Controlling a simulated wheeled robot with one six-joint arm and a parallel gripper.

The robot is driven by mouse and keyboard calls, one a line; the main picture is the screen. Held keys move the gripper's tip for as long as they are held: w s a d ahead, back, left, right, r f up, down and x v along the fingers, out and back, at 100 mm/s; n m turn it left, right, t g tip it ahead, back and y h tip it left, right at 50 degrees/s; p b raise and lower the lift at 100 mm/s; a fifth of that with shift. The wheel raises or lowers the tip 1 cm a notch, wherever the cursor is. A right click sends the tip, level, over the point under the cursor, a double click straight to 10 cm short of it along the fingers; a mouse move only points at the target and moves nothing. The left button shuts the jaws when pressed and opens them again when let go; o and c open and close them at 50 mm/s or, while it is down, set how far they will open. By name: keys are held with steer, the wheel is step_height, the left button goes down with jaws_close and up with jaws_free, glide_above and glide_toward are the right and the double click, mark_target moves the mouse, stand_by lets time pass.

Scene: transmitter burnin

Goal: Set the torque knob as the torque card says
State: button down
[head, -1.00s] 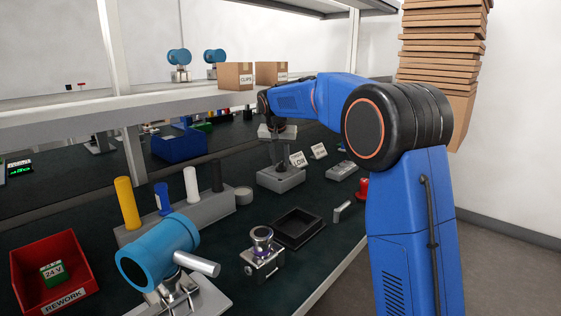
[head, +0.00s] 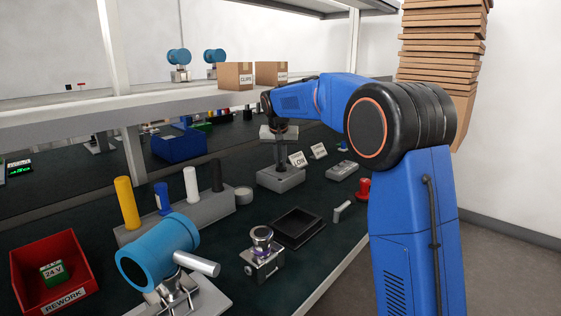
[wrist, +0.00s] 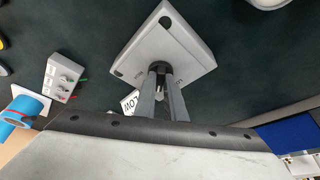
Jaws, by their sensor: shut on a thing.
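The torque knob box is a pale grey block (head: 284,179) on the dark bench top, and it also shows in the wrist view (wrist: 180,35). A white card reading LOW (head: 298,160) stands beside it; in the wrist view it is partly hidden behind my fingers. My gripper (wrist: 161,70) points down over the box with its fingers shut on the dark knob at the box's middle. The fingers hide most of the knob, so its pointer cannot be made out. Small markings lie on the box face on both sides of the fingers.
A second card (head: 319,151) and a grey device (head: 342,171) stand right of the box. The shelf (head: 70,115) hangs above on the left.

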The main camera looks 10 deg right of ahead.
steer(key=n+y, duration=0.1)
steer(key=n, duration=0.4)
steer(key=shift+d+y, duration=0.35)
steer(key=shift+y, duration=0.05)
steer(key=n, duration=0.2)
steer(key=n+y, duration=0.1)
steer(key=n, duration=0.1)
steer(key=n+y, duration=0.1)
steer(key=shift+d+n, duration=0.25)
steer(key=shift+n, duration=0.15)
steer(key=shift+w+g, duration=0.1)
steer(key=shift+g, duration=0.2)
steer(key=c, duration=1.8)
jaws_free()
steer(key=v, duration=1.7)
steer(key=shift+d+r, duration=0.15)
steer(key=shift+d, duration=0.1)
